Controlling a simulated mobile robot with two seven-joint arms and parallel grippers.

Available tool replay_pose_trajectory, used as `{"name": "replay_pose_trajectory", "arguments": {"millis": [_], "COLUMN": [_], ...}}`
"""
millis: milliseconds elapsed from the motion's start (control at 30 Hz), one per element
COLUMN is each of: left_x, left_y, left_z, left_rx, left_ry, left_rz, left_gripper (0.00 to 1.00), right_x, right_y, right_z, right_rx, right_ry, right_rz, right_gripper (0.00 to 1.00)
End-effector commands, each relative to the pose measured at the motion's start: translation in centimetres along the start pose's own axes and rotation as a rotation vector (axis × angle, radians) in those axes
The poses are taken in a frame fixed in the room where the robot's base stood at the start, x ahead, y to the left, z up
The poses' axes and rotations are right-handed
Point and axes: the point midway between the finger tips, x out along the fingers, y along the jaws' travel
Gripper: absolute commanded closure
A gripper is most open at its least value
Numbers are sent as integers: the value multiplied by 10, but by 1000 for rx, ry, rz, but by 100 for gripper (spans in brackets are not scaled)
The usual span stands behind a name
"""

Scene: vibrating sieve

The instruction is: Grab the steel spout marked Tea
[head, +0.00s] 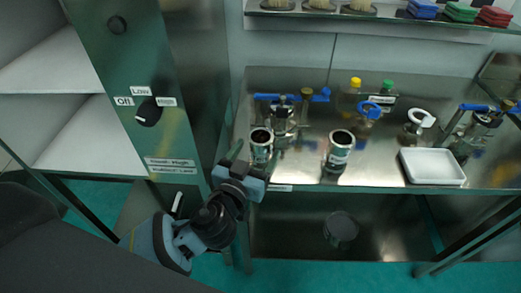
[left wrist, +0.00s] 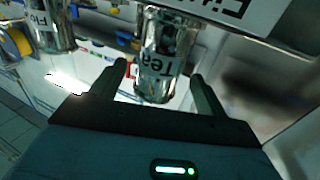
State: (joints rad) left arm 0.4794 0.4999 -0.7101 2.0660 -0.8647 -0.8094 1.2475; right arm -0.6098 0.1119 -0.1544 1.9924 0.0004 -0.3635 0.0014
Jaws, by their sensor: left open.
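The steel spout marked Tea (left wrist: 163,62) is a shiny open cylinder, its label upside down in the left wrist view. In the head view it appears to be the left spout (head: 261,147), near the table's front edge. My left gripper (head: 248,164) is open right at its near side. In the left wrist view my left gripper's fingers (left wrist: 160,75) stand apart on either side of the spout's near end, with gaps visible. Whether the fingers overlap its depth I cannot tell. My right gripper is not in view.
A second steel spout (head: 339,148) stands to the right, its label partly readable as "Flo" in the left wrist view (left wrist: 48,22). Behind are blue-handled valves (head: 285,97) and small bottles. A white tray (head: 432,166) lies at right. A green control cabinet (head: 140,90) stands at left.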

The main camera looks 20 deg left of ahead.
Motion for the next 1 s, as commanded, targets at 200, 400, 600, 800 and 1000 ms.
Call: {"name": "replay_pose_trajectory", "arguments": {"millis": [200, 400, 600, 800, 1000], "left_x": [25, 45, 51, 50, 50], "left_y": [0, 1, 1, 1, 1], "left_z": [-5, -2, 0, 0, 0], "left_rx": [5, 3, 0, 0, 1], "left_ry": [7, 3, 0, 0, 0], "left_rz": [-2, -1, -1, -1, -2], "left_gripper": [25, 25, 25, 33, 60], "right_x": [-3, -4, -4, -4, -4], "right_y": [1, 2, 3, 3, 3], "right_z": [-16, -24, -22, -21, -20], "right_rx": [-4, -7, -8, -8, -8], "right_ry": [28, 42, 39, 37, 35], "right_rz": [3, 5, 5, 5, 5], "right_gripper": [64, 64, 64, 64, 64]}}
